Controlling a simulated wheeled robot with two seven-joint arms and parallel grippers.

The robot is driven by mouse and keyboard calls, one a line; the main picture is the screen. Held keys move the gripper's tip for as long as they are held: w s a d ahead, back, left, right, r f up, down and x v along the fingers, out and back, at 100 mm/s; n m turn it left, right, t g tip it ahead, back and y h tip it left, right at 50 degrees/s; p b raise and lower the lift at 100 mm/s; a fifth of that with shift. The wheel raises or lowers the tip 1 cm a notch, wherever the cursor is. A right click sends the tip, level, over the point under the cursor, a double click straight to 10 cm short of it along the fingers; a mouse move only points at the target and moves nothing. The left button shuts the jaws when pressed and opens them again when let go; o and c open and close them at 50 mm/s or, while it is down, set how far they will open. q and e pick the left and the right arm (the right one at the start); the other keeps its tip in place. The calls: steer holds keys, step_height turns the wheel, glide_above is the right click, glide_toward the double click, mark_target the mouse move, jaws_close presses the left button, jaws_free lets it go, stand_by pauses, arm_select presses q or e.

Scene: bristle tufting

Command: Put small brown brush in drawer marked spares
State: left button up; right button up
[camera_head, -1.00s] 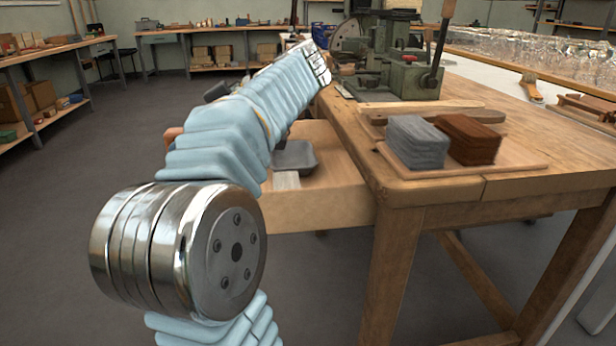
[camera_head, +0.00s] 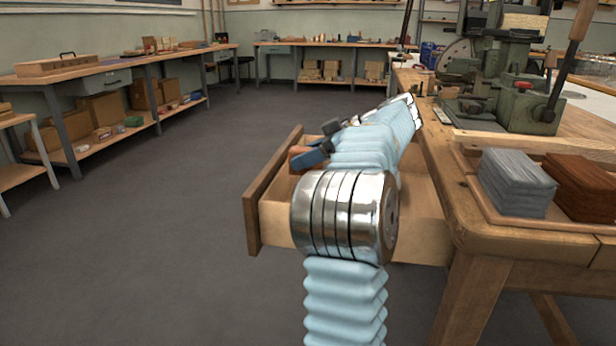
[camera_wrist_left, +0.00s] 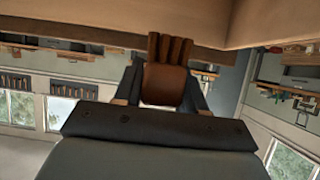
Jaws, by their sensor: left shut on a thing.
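A wooden drawer (camera_head: 262,200) stands pulled out from the left side of the workbench. I cannot read any marking on it. My left gripper (camera_head: 308,156) has dark and blue fingers and is partly hidden by my sleeved arm. It is shut on a small brown brush (camera_head: 299,152), seen over the open drawer. In the left wrist view the brush (camera_wrist_left: 166,82) is held between the two dark fingers (camera_wrist_left: 165,72), its several tufts pointing up in the picture towards pale drawer wood. I cannot tell whether it touches the drawer. My right gripper is out of view.
The workbench (camera_head: 460,225) carries a tray (camera_head: 480,192) with a grey stack (camera_head: 515,180) and a reddish-brown stack (camera_head: 585,185), and a green machine (camera_head: 510,90). Shelved benches (camera_head: 150,62) line the walls. The floor left of the drawer is clear.

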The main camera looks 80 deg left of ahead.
arm_select(q)
steer(key=shift+a+f, duration=0.5)
steer(key=shift+f, duration=0.1)
steer(key=f, duration=0.2)
steer(key=f+b, duration=0.1)
steer(key=shift+a+f, duration=0.35)
steer(key=shift+f, duration=0.05)
steer(key=shift+f, duration=0.1)
steer(key=shift+w+f+b, duration=0.1)
steer(key=shift+f+b, duration=0.45)
steer(key=shift+b, duration=0.2)
steer(key=o, duration=1.1)
